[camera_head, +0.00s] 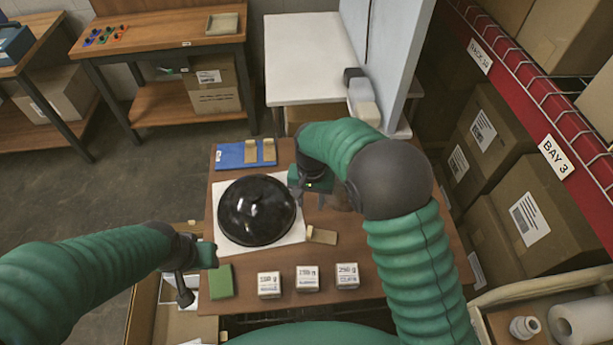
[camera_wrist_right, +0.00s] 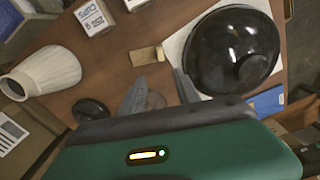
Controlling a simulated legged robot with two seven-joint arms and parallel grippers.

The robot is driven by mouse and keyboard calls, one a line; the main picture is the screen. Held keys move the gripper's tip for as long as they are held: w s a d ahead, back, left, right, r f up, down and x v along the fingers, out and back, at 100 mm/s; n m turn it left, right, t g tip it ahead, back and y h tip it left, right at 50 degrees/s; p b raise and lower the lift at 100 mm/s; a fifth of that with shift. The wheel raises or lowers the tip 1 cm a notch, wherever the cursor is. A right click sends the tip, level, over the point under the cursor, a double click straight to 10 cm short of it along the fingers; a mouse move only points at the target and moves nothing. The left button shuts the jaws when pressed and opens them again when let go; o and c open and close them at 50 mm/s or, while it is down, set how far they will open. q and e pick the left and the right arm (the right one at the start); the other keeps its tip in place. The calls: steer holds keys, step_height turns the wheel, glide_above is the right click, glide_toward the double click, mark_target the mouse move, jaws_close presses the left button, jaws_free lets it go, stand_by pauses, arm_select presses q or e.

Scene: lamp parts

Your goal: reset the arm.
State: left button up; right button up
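A glossy black dome (camera_head: 257,210) rests on a white sheet (camera_head: 229,235) on the brown table; the right wrist view shows it too (camera_wrist_right: 232,50). My right gripper (camera_head: 311,198) is just right of the dome, over the table. In the right wrist view its two fingers (camera_wrist_right: 160,92) are spread apart, with no held part visible; a pale, glassy shape behind them is unclear. My left gripper (camera_head: 190,275) hangs at the table's left edge, left of the green block; its finger opening is unclear. The right wrist view also shows a white shade (camera_wrist_right: 45,72) and a dark round piece (camera_wrist_right: 90,111).
Several white labelled boxes (camera_head: 307,278) and a green block (camera_head: 221,282) line the front of the table. A small tan block (camera_head: 322,235) lies right of the sheet. A blue mat (camera_head: 232,155) with tan blocks lies at the back. Shelving with cartons (camera_head: 535,212) stands right.

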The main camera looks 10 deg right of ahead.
steer(key=s+d+r+n+t, duration=0.1)
steer(key=s+d+r, duration=0.2)
steer(key=s+d, duration=0.3)
steer(key=s+d+r+n+t, duration=0.1)
steer(key=s+d+r+n, duration=0.1)
steer(key=s+d, duration=0.5)
steer(key=s+r, duration=0.1)
steer(key=s, duration=0.3)
steer(key=shift+t, duration=0.3)
steer(key=shift+s, duration=0.15)
